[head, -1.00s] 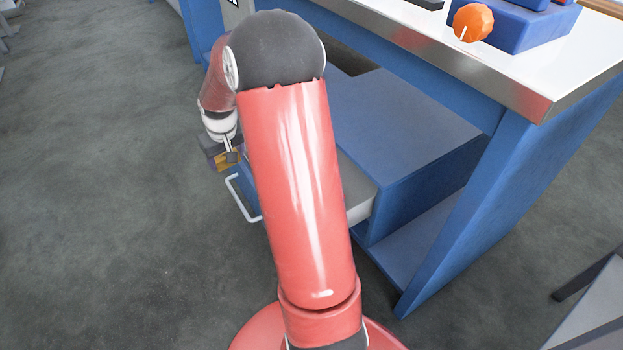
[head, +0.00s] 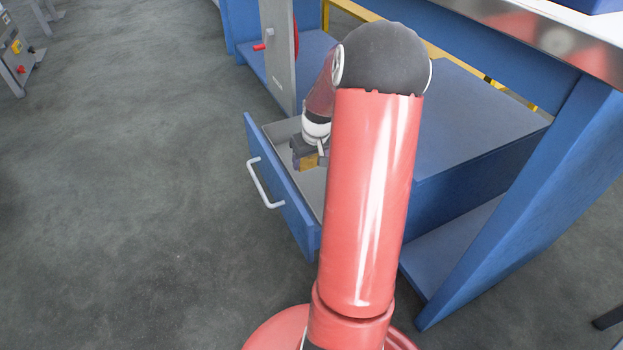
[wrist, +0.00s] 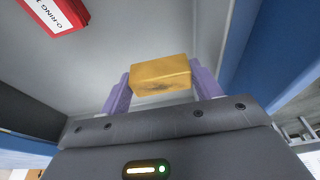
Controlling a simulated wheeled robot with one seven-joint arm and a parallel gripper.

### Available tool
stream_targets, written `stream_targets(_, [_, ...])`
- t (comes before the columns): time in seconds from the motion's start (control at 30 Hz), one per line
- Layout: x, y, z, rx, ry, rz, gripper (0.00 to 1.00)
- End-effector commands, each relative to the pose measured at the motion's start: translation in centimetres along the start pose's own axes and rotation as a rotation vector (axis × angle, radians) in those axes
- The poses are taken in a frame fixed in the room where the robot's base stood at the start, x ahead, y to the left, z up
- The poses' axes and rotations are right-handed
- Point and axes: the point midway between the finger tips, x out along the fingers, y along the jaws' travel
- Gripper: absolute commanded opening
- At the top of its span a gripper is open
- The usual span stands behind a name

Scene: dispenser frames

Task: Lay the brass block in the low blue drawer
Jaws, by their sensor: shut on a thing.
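The brass block (wrist: 160,76) is held between the two purple fingers of my gripper (wrist: 162,90) in the wrist view. In the head view the block (head: 308,161) shows as a small yellow piece at my gripper (head: 313,160). The low blue drawer (head: 283,193) is pulled open, with a white handle on its front and a grey inside. My gripper and the block are over the drawer's opening; I cannot tell whether the block touches the drawer floor. My arm hides the drawer's right part.
A red box with a white label (wrist: 58,15) lies on the grey surface in the wrist view. A grey upright panel (head: 279,55) with a red knob stands behind the drawer. The blue bench (head: 520,215) is on the right.

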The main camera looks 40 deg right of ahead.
Motion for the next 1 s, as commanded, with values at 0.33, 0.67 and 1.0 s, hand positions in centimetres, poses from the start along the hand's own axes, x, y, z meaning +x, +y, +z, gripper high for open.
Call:
stream_targets(0.33, [3.4, 0.0, 0.9, 0.0, 0.0, 0.0, 0.3])
stream_targets(0.67, [6.7, 0.0, 1.8, 0.0, 0.002, 0.001, 0.3])
stream_targets(1.0, [7.0, 0.0, 1.9, 0.0, 0.001, 0.001, 0.69])
